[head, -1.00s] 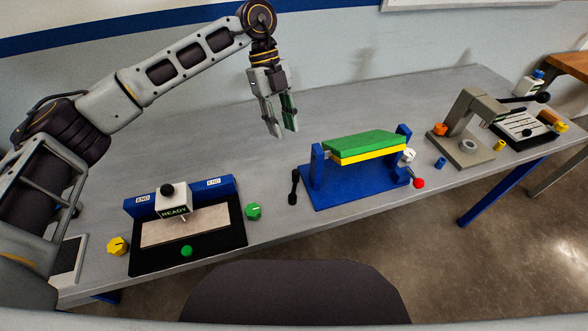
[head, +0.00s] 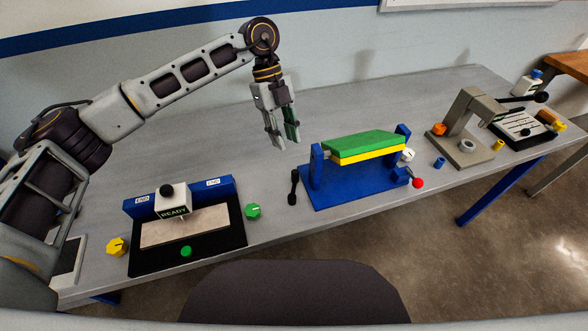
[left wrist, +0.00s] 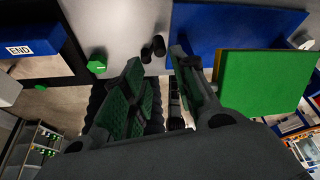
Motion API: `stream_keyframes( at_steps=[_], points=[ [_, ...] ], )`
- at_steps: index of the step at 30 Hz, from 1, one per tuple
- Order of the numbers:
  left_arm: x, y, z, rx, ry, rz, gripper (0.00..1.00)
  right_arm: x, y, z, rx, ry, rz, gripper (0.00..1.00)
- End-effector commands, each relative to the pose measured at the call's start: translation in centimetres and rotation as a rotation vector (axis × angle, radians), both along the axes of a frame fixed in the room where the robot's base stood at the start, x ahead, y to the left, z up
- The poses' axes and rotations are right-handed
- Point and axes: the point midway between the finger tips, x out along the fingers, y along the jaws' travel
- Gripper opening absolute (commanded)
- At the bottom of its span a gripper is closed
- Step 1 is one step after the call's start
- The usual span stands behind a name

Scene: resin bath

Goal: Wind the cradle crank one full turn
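The blue cradle (head: 335,191) stands mid-table with a green and yellow block (head: 362,147) across its top. Its black crank (head: 293,187) is on the cradle's left side, with the arm roughly upright. The crank also shows in the left wrist view (left wrist: 153,47), ahead of the fingers. My left gripper (head: 287,142) points down, open and empty, above the table behind the crank and apart from it. Its two green-padded fingers show apart in the left wrist view (left wrist: 162,78). My right gripper is not in view.
A red ball knob (head: 418,183) is at the cradle's right. A grey press (head: 466,130) stands farther right. The table behind the cradle is clear.

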Motion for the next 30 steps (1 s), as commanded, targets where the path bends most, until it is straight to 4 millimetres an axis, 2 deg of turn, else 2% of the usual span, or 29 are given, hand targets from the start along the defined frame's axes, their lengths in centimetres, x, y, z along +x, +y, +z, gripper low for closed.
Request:
stream_keyframes(
  at_steps=[18,24,30],
  points=[
    [-2.6,-1.8,-7.6,0.002,0.001,0.000,0.28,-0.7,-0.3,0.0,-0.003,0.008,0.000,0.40],
    [-3.1,-2.2,-9.3,0.001,0.001,0.001,0.28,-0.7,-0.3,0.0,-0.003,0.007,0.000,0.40],
    [-3.3,-2.4,-9.9,0.001,-0.001,0.001,0.28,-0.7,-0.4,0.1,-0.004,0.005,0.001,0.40]
  ],
)
